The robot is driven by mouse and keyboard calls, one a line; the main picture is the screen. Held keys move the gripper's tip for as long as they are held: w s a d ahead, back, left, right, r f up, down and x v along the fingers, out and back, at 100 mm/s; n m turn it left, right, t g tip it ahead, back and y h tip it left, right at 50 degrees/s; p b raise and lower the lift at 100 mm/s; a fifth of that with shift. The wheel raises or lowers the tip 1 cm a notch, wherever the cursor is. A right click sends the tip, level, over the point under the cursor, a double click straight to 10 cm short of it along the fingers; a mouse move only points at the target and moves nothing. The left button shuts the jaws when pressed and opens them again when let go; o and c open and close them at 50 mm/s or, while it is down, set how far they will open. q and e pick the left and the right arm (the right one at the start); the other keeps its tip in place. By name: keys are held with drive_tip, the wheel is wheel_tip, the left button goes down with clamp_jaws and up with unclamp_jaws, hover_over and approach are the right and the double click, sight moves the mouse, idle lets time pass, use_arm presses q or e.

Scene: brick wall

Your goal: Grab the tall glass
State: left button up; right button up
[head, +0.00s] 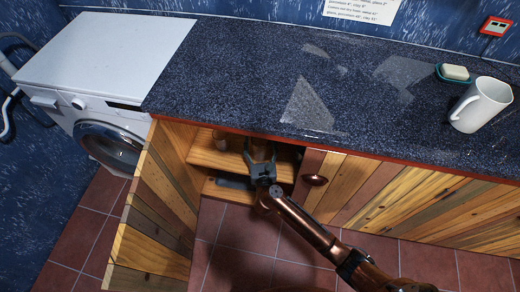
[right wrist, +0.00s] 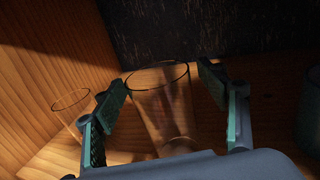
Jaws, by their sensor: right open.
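A clear tall glass (right wrist: 160,104) with a dark rim stands upright inside the cabinet in the right wrist view. My right gripper (right wrist: 162,86) is open, with one finger on each side of this glass; I cannot tell whether either finger touches it. In the head view my right gripper (head: 261,152) reaches into the open cabinet, and its fingertips are partly in shadow. A second clear glass (right wrist: 72,118) stands just left of the left finger. My left gripper is in neither view.
The wooden cabinet shelf (head: 228,159) lies under a dark speckled countertop (head: 240,80). The cabinet door (head: 155,215) stands open at the left. A dark greenish object (right wrist: 311,125) is at the right edge of the wrist view. A white mug (head: 483,104) and soap dish (head: 447,78) sit on top.

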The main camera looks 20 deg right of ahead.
drive_tip(key=shift+c, duration=0.5)
drive_tip(key=c, duration=1.7)
